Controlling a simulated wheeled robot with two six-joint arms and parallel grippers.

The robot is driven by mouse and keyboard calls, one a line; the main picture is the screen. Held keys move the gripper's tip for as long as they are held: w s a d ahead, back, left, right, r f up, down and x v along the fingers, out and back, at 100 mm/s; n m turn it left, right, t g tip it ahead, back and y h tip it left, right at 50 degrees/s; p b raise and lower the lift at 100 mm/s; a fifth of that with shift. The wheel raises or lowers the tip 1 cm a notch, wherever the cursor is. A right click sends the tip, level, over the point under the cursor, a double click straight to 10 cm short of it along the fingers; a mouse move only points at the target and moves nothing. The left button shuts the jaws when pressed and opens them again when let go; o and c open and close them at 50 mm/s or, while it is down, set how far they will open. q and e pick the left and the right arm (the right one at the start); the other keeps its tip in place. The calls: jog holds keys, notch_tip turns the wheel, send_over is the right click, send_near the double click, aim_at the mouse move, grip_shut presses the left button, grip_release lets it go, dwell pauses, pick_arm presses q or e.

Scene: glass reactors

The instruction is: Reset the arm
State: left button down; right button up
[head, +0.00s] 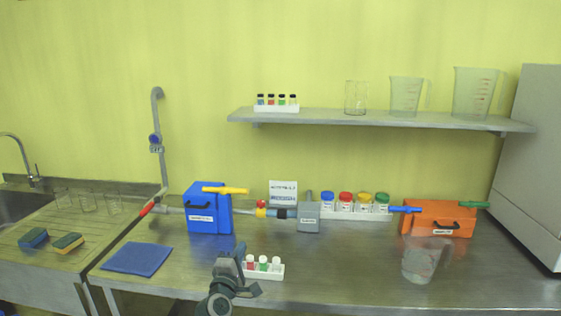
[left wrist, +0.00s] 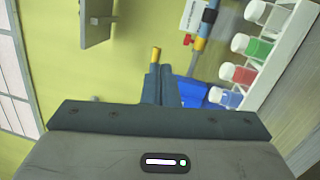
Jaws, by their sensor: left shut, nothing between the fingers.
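My left gripper (head: 240,254) rises from the bottom middle of the head view, over the front of the steel bench (head: 330,268). Its fingers point up and away from me. It is shut and empty. In the left wrist view its two closed fingers (left wrist: 161,88) show, with the blue box (left wrist: 200,93) partly hidden behind them. A small white vial rack (head: 270,273) stands close to the right of the gripper in the head view; I cannot tell if they touch. My right gripper is not in view.
On the bench stand a blue box (head: 208,215), a grey block (head: 309,218), a rack of coloured-lid jars (head: 355,212), an orange box (head: 437,220) and a clear beaker (head: 421,264). A blue cloth (head: 137,259) lies left. A shelf (head: 380,119) holds glassware above.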

pick_arm(q)
jog(key=s+a+f+m+g, duration=0.5)
jog(key=s+f, duration=0.4)
jog(key=s, duration=0.4)
jog(key=s+a+f+m+g, duration=0.2)
jog(key=s+f+m+g, duration=0.2)
jog(key=s+f+m, duration=0.6)
jog(key=s+a+r+m+g+y, duration=0.1)
jog(key=s+a+m+g+y, duration=0.2)
jog(key=s, duration=1.1)
jog(key=s+a+g+y, duration=0.2)
jog(key=s+a+g, duration=0.3)
jog(key=s, duration=0.8)
jog(key=s+f+x, duration=0.1)
jog(key=s+x, duration=0.2)
jog(key=x, duration=1.3)
jog(key=s+a+x, duration=0.1)
jog(key=s+x, duration=0.2)
jog(key=x, duration=1.3)
jog(key=s+f+g, duration=0.1)
jog(key=s+f, duration=1.7)
jog(key=shift+s+a+n+b, duration=0.3)
jog(key=shift+s+a+b, duration=0.1)
jog(key=shift+a+b, duration=0.05)
